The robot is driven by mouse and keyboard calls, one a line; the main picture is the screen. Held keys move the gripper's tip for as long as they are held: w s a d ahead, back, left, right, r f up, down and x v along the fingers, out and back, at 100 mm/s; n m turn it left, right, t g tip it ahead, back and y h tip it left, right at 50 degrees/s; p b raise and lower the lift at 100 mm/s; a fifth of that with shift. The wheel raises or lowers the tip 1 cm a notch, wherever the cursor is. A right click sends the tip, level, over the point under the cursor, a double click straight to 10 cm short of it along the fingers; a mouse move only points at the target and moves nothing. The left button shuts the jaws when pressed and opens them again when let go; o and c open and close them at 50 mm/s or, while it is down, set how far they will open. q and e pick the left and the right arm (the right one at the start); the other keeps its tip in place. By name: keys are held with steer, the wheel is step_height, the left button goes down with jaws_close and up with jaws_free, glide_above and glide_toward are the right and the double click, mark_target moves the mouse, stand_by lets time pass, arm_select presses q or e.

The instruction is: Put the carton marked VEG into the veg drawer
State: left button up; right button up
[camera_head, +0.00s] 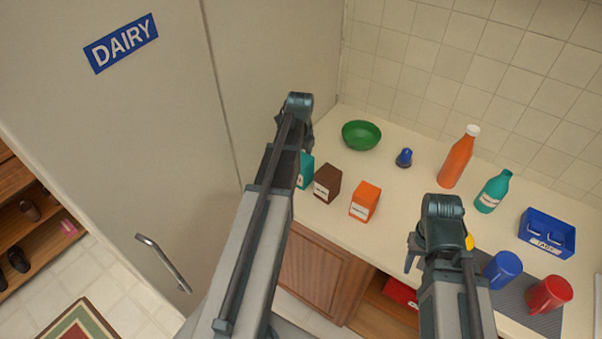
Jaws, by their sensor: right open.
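Three small cartons stand on the counter: a teal one (306,170) partly hidden behind my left arm, a brown one (327,184) and an orange one (364,203). Each bears a pale label too small to read, so I cannot tell which is marked VEG. No veg drawer can be made out. My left gripper (299,104) is at the end of the raised arm, left of the green bowl; its fingers are hidden. My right gripper (425,258) is open, over the counter's front edge, right of the orange carton and apart from it.
A tall pale door marked DAIRY (121,43) with a metal handle (163,262) fills the left. The counter holds a green bowl (361,135), orange bottle (457,160), teal bottle (493,192), blue caddy (547,235), and blue (502,270) and red cups (549,295).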

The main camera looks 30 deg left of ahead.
arm_select(q)
step_height(320, 180, down, 4)
steer(key=b, duration=0.3)
steer(key=shift+w+f+b, duration=0.1)
steer(key=shift+f+b, duration=0.15)
steer(key=shift+b, duration=0.15)
steer(key=shift+r, duration=0.1)
jaws_close()
step_height(320, 180, up, 10)
steer(key=p, duration=1)
step_height(320, 180, down, 6)
steer(key=b, duration=0.5)
steer(key=shift+r, duration=0.35)
